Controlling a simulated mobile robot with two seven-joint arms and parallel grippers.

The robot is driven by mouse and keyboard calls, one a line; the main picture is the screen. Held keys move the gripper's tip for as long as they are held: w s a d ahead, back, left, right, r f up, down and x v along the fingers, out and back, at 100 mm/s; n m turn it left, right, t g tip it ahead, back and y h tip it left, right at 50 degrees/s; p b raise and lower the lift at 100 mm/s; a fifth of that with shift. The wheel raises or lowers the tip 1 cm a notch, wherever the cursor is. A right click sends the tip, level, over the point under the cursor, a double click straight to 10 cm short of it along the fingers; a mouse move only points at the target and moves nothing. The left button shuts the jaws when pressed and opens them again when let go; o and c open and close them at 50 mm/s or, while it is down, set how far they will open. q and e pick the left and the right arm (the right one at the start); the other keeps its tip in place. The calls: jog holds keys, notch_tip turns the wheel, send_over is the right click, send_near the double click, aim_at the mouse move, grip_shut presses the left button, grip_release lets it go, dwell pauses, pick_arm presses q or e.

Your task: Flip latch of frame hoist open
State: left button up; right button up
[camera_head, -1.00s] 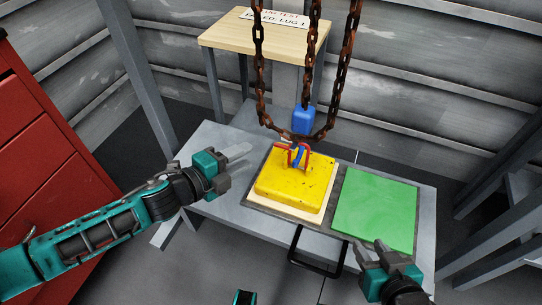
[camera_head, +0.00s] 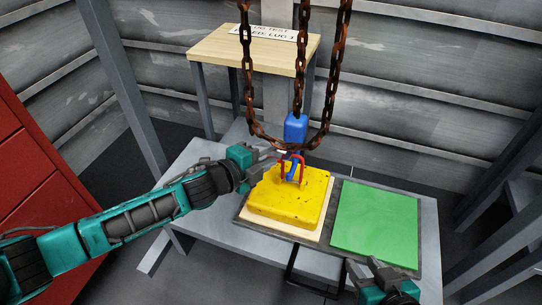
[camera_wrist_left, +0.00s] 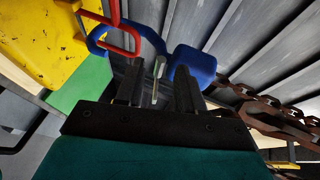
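The frame hoist's blue hook (camera_head: 295,128) hangs on rusty chains, its curved lower part passing by a red lug (camera_head: 303,165) on the yellow block (camera_head: 280,208). The left wrist view shows the blue hook body (camera_wrist_left: 190,65), the red lug (camera_wrist_left: 115,22) and a small pale metal latch (camera_wrist_left: 158,68) at the hook. My left gripper (camera_head: 276,158) is beside the hook at its left. Its fingers (camera_wrist_left: 157,92) are open, with the latch showing between them; I cannot tell if they touch it. My right gripper (camera_head: 372,268) is low at the right, partly cut off by the frame edge.
The yellow block sits on a pale board on a grey table (camera_head: 190,215). A green pad (camera_head: 375,217) lies to its right. Rusty chains (camera_head: 330,90) hang close around the hook. A wooden stand (camera_head: 255,50) with a sign is behind. A red cabinet (camera_head: 35,170) is at left.

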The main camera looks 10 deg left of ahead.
pick_arm(q)
jog(key=shift+w+d+f, duration=0.2)
jog(key=shift+w+d, duration=0.2)
jog(key=shift+w, duration=0.2)
jog(key=shift+c, duration=0.5)
grip_shut()
